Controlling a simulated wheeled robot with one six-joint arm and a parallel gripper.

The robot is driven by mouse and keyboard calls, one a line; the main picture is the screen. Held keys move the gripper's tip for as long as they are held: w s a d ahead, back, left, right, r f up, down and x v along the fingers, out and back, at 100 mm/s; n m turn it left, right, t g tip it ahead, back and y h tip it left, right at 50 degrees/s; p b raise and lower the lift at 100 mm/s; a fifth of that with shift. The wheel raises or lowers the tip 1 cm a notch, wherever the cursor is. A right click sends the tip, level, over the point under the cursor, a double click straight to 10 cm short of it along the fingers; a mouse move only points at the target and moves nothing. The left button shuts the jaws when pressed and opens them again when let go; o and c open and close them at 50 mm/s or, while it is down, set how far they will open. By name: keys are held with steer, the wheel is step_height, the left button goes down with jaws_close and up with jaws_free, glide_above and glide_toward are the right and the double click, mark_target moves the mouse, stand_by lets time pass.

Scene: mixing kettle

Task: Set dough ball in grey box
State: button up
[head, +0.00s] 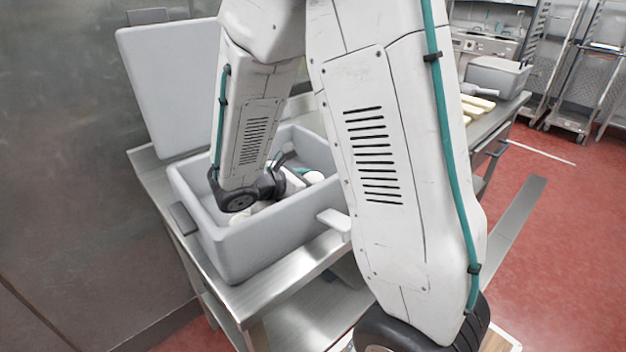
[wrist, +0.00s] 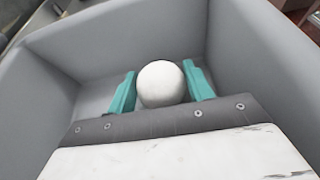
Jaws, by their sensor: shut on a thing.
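The dough ball (wrist: 161,84) is round and white. In the wrist view it sits between the two teal fingers of my gripper (wrist: 162,88), which is shut on it. The grey box (wrist: 250,70) surrounds the ball and fingers in that view, with its walls on the sides and its floor beyond. In the head view the grey box (head: 235,262) stands open on a steel table, and my wrist reaches down inside it. A teal finger and some white show there, but my arm hides most of the inside. I cannot tell whether the ball touches the floor.
A grey lid (head: 172,85) stands upright behind the box against the wall. The steel table (head: 300,262) runs back to the right, with pale dough pieces (head: 476,103) and another grey box (head: 497,78) at its far end. Wheeled racks (head: 585,85) stand beyond.

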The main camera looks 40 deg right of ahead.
steer(key=o, duration=1)
steer(key=shift+s+f, duration=0.3)
steer(key=shift+f, duration=0.15)
steer(key=shift+w+r, duration=0.1)
steer(key=shift+r, duration=0.2)
steer(key=v, duration=1.2)
steer(key=shift+w+r, duration=0.25)
steer(key=shift+r, duration=0.25)
